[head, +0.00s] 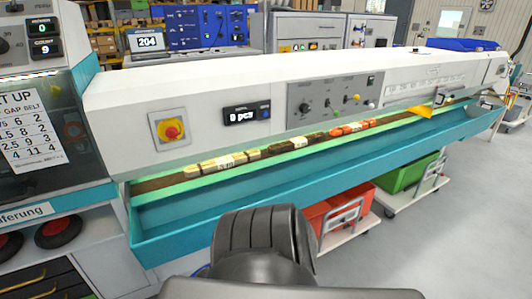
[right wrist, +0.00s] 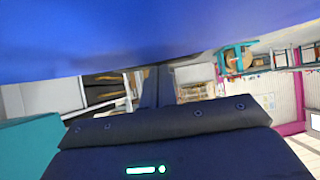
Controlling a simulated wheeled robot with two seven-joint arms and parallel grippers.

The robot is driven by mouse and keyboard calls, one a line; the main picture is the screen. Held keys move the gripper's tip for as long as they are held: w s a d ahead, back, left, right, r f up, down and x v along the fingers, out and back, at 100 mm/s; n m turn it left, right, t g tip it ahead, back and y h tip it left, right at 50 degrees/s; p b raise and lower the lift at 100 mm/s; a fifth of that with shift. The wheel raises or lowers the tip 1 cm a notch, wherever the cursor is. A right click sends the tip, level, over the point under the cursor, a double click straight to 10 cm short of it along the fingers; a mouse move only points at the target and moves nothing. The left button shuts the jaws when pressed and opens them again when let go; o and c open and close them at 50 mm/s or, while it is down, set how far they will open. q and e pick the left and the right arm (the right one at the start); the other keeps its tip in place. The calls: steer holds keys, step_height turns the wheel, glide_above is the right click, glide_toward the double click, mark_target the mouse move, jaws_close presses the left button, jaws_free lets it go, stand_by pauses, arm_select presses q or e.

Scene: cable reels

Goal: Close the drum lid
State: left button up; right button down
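I cannot make out a drum or its lid for certain in either view. The head view is filled by a long machine with a white cover (head: 225,95) above a teal trough (head: 180,222). Neither gripper's fingers show in the head view; only a dark grey rounded part, probably mine, rises at the bottom middle. In the right wrist view a dark body with a lit green strip fills the bottom, and a large blurred blue surface (right wrist: 140,35) covers the top. No fingertips can be made out there.
An orange-red crate (head: 340,215) and a green crate (head: 405,172) stand on wheeled carts under the trough. A cabinet with a display (head: 45,46) stands at left. Open floor (head: 450,240) lies at lower right. The right wrist view shows a wooden reel (right wrist: 238,61) at upper right.

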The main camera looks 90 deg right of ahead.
steer(key=shift+s+a+f, duration=0.2)
steer(key=shift+s+f, duration=0.05)
